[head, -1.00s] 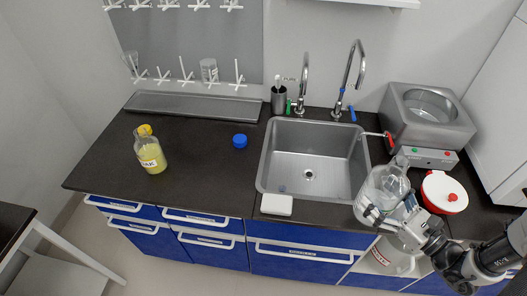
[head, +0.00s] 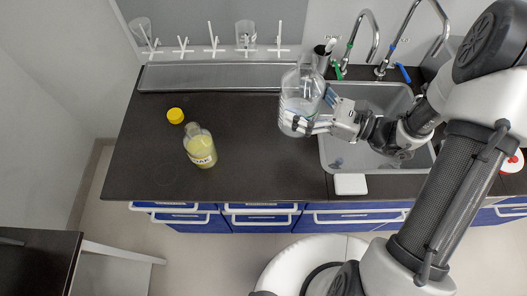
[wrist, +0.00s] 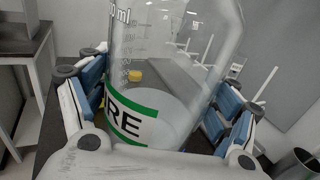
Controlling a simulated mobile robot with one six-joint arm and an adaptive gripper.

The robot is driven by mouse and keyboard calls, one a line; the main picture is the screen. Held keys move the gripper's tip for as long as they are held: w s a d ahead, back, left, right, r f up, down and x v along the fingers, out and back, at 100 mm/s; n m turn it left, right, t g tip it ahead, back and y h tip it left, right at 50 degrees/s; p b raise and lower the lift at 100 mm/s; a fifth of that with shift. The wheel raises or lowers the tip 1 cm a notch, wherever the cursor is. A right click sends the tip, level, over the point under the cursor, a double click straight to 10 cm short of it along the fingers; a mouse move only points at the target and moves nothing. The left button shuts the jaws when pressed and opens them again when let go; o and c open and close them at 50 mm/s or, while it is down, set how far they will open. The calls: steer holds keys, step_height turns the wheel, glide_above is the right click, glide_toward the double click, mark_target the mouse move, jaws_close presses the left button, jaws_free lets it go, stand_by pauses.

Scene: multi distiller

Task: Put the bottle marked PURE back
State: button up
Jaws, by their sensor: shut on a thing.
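The bottle marked PURE (head: 300,98) is large and clear, with clear liquid inside. My gripper (head: 306,124) is shut on its body and holds it, roughly upright, over the counter just left of the sink. In the wrist view, the bottle (wrist: 165,75) fills the space between the fingers. Its white label with green bands (wrist: 128,122) reads "RE"; the rest is turned out of view. I see no cap on the bottle's neck. Whether its base touches the counter I cannot tell.
A bottle of yellow liquid (head: 200,148) stands left on the dark counter (head: 140,165), with a yellow cap (head: 175,115) beside it. The sink (head: 345,160) is right. A steel drip tray (head: 205,77) lies behind, below a peg rack with glassware (head: 245,32).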

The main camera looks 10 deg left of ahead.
steer(key=s+a+r+n+g+p, duration=0.1)
steer(key=s+a+r+n+g, duration=0.3)
steer(key=a, duration=0.4)
steer(key=shift+m, duration=0.7)
steer(key=f+b, duration=0.2)
steer(key=f, duration=0.4)
steer(key=f+b, duration=0.2)
steer(key=f, duration=0.4)
steer(key=s+f+b, duration=0.1)
steer(key=f+b, duration=0.1)
steer(key=f, duration=0.5)
steer(key=shift+d, duration=0.25)
steer(key=shift+f, duration=0.15)
steer(key=o, duration=2)
steer(key=shift+o, duration=0.2)
